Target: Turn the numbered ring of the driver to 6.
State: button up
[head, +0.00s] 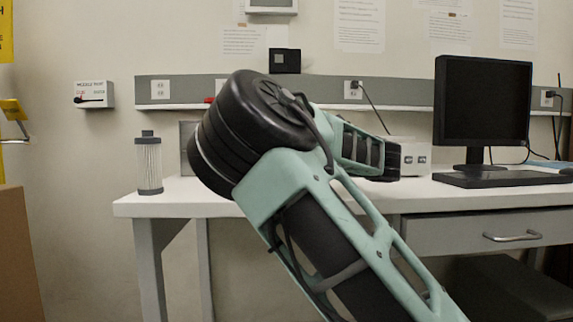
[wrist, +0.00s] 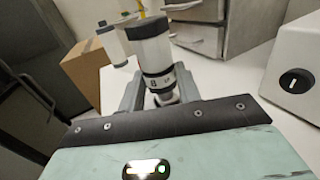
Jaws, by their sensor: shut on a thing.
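The driver (wrist: 149,54) shows in the wrist view as a white upright body just beyond my gripper. Its dark numbered ring (wrist: 158,79) is near the bottom of the body, with a pale mark that looks like an 8 facing me. A grey metal part shows below the ring. My gripper (wrist: 160,92) is shut on the driver at about the ring, one grey finger on each side. The exact contact is partly hidden by the gripper's dark front edge. In the head view my arm hides the driver and the gripper.
A pale cylinder with a dark cap (head: 149,165) stands at the table's (head: 128,207) left end. A monitor (head: 482,100) and keyboard stand at the right. In the wrist view, a white box with a black knob (wrist: 295,82) is at the right and a cardboard box (wrist: 88,72) at the left.

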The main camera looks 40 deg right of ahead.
jog(key=shift+a+f, duration=0.1)
jog(key=shift+f, duration=0.1)
jog(key=o, duration=1)
jog(key=shift+w, duration=0.1)
jog(key=shift+c, duration=0.2)
jog(key=shift+r, duration=0.1)
jog(key=shift+s, duration=0.25)
jog(key=v, duration=1.7)
jog(key=shift+w, duration=0.1)
